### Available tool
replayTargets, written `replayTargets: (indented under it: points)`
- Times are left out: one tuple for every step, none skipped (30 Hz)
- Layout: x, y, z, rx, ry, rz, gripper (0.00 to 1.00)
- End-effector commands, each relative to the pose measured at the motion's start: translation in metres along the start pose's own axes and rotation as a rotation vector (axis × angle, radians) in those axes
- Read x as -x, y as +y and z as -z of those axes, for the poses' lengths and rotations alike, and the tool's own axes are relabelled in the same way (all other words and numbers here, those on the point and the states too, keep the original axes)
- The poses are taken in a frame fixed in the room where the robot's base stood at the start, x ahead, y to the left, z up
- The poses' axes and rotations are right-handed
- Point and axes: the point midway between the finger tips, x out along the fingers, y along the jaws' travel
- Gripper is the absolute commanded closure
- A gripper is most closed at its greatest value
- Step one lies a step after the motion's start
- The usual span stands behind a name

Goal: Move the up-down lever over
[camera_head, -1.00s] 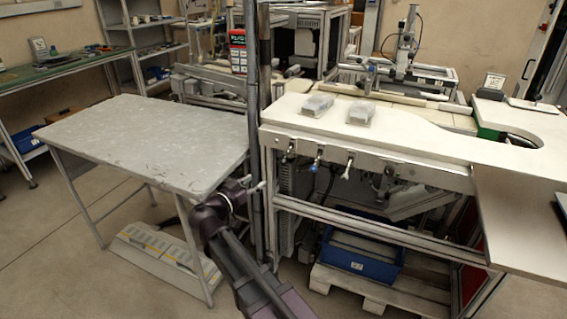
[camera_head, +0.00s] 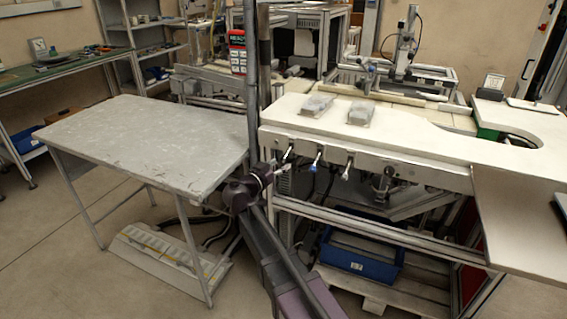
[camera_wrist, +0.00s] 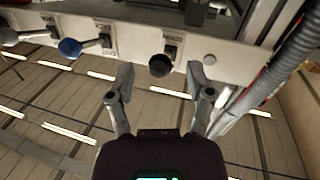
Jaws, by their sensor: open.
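Three levers stick out of the front rail of the white workbench. The leftmost lever in the head view (camera_head: 288,152) has a black knob in the wrist view (camera_wrist: 160,66). The middle lever has a blue knob (camera_head: 314,167), also in the wrist view (camera_wrist: 70,48). The rightmost lever (camera_head: 346,173) has a whitish knob in the wrist view (camera_wrist: 9,37). I cannot read which one is the up-down lever. My gripper (camera_wrist: 160,85) is open and empty, its fingertips either side of the black knob in the picture, apparently short of it. It is below-left of that lever in the head view (camera_head: 279,170).
The white workbench (camera_head: 420,145) holds two small grey packages (camera_head: 316,105). A grey table (camera_head: 150,145) stands left of my arm. A dark vertical post (camera_head: 252,70) stands between them. A blue crate (camera_head: 360,256) sits on a pallet below.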

Motion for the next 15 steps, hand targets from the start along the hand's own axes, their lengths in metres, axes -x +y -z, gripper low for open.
replayTargets:
  points:
    - [-0.006, -0.001, 0.0, 0.0, 0.0, -0.001, 0.33]
    - [-0.009, -0.001, 0.0, 0.0, 0.0, -0.001, 0.33]
    - [-0.012, -0.001, 0.0, 0.0, 0.0, -0.001, 0.33]
    - [-0.014, -0.001, 0.0, 0.0, 0.0, -0.001, 0.33]
    - [-0.016, -0.001, 0.0, 0.0, 0.0, -0.001, 0.33]
    - [-0.018, 0.0, 0.0, 0.0, 0.0, -0.001, 0.33]
    - [-0.019, 0.0, 0.0, 0.0, 0.0, 0.0, 0.33]
    - [-0.02, 0.0, 0.0, 0.0, 0.0, 0.0, 0.33]
    - [-0.02, 0.0, 0.0, 0.0, 0.0, 0.0, 0.33]
    - [-0.021, 0.0, 0.0, 0.0, 0.0, 0.0, 0.33]
    - [-0.021, 0.0, 0.0, 0.0, 0.0, 0.001, 0.33]
    - [-0.021, 0.0, 0.0, 0.0, 0.0, 0.001, 0.33]
    - [-0.021, 0.0, 0.0, 0.0, 0.0, 0.001, 0.33]
    - [-0.021, 0.0, 0.0, 0.0, 0.0, 0.001, 0.33]
    - [-0.021, 0.0, 0.0, 0.0, 0.0, 0.001, 0.33]
